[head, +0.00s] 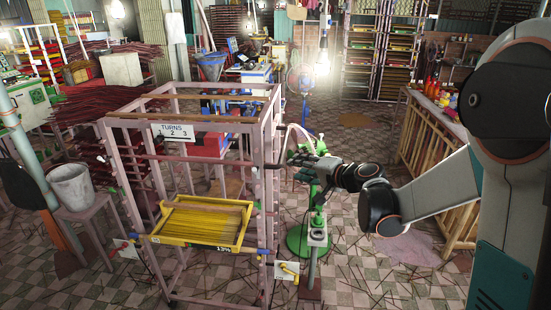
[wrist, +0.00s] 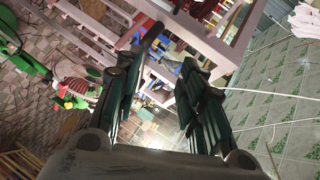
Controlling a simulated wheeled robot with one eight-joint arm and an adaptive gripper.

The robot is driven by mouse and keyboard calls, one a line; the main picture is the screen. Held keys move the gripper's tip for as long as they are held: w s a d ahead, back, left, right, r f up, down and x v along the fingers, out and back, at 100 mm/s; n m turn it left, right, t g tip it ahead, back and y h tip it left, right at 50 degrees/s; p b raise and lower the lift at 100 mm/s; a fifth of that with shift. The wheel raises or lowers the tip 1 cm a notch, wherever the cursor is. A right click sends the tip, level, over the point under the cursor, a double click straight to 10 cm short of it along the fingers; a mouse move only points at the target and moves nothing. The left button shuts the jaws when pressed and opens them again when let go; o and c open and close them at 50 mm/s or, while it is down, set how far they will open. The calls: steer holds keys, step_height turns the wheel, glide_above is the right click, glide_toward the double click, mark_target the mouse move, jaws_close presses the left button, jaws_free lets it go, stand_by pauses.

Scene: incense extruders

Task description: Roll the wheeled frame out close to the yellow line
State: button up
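The wheeled frame is a tall pale-pink open rack (head: 272,215) at the centre of the head view. It carries a "TURNS 1 2 3" sign (head: 173,131) and a yellow tray (head: 241,232) of thin sticks. My gripper (head: 298,167) is just right of the frame's right-hand posts, at about mid-height. In the wrist view my gripper (wrist: 168,65) is open, and pink frame bars (wrist: 200,22) show beyond its fingers. I see nothing clearly held; contact with the frame cannot be told. I cannot make out a yellow line on the floor. The frame's wheels are not clear.
A green-based stand (head: 300,241) is close right of the frame. A stool with a grey bucket (head: 72,186) is at left. A slatted wooden counter (head: 432,150) runs along the right. Tiled floor with scattered sticks (head: 375,280) is open at front right.

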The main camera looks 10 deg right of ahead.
steer(key=m+t, duration=0.2)
glide_toward(281, 157)
steer(key=shift+y, duration=0.3)
steer(key=b+x, duration=0.1)
steer(key=x, duration=0.2)
steer(key=b+x, duration=0.1)
steer(key=x, duration=0.3)
steer(key=f+b+x, duration=0.1)
steer(key=x, duration=0.2)
steer(key=shift+w+d+f+b, duration=0.1)
steer(key=shift+w+d+b, duration=0.15)
steer(key=shift+b, duration=0.05)
jaws_close()
